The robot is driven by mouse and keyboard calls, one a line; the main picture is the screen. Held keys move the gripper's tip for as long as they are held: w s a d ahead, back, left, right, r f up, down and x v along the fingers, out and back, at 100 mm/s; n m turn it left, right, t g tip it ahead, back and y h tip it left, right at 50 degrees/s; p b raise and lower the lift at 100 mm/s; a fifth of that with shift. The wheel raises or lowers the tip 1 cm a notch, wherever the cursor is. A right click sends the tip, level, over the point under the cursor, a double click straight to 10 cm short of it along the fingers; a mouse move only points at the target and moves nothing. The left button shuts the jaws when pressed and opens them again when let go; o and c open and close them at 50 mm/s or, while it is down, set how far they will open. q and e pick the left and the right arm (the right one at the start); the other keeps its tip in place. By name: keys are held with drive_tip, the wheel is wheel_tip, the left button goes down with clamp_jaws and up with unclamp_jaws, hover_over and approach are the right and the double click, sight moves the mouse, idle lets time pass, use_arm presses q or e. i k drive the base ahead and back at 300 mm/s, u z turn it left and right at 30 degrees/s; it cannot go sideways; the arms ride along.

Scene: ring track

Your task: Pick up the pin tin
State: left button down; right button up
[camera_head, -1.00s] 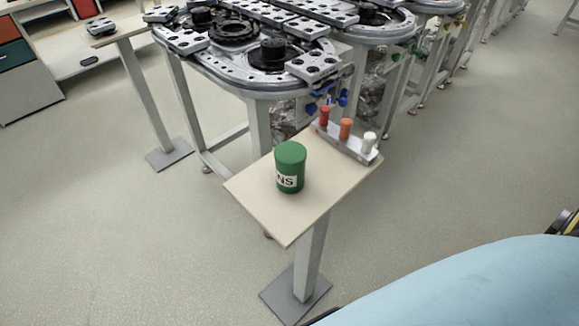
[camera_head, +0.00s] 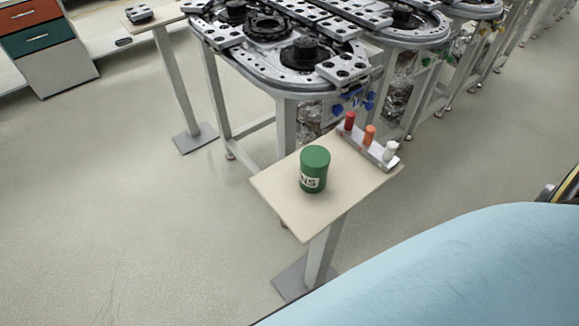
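The pin tin (camera_head: 314,168) is a green cylinder with a green lid and a white label whose visible letters end in "NS". It stands upright on a small pale table (camera_head: 290,203) with a single post, left of the table's middle. Neither of my grippers shows in the head view. Nothing touches the tin.
A metal rack with red, orange and white pegs (camera_head: 368,142) sits along the table's back right edge. The ring track (camera_head: 300,85) stands just behind. A light blue surface (camera_head: 470,265) covers the lower right. Open floor lies to the left.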

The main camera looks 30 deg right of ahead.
sight(315, 159)
drive_tip(key=u, duration=1.45)
drive_tip(key=k, duration=0.8)
drive_tip(key=z, duration=0.75)
